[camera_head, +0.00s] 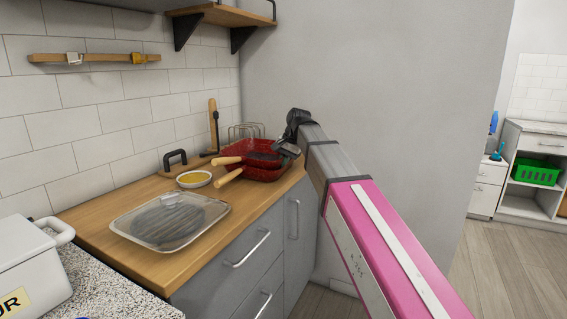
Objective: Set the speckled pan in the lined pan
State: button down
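Two red pans with light wooden handles sit close together at the far right end of the wooden counter. The upper red pan (262,147) overlaps the lower red pan (268,175) in the picture. I cannot tell which is speckled and which is lined, or whether the upper one rests in the lower one or is held above it. Their handles point left. My gripper (287,150) is at the right rim of the upper pan. Its fingertips are small and partly hidden, so its opening and any hold on the rim are unclear.
A clear-lidded dish (170,222) lies on the wooden counter (100,250). A small yellow-topped bowl (194,179), a wire rack (246,131) and a board with a black handle (176,160) are near the pans. A grey wall stands right behind my arm. A white container (28,268) is at front left.

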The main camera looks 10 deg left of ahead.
jog(key=shift+s+d+f, duration=0.2)
jog(key=shift+s+f, duration=0.15)
jog(key=shift+f, duration=0.1)
jog(key=c, duration=1.4)
grip_release()
jog(key=shift+s, duration=0.1)
jog(key=shift+o, duration=0.8)
jog(key=w+v, duration=0.1)
jog(key=v, duration=1)
jog(key=shift+a+r, duration=0.2)
jog(key=shift+r, duration=0.1)
jog(key=shift+s, duration=0.15)
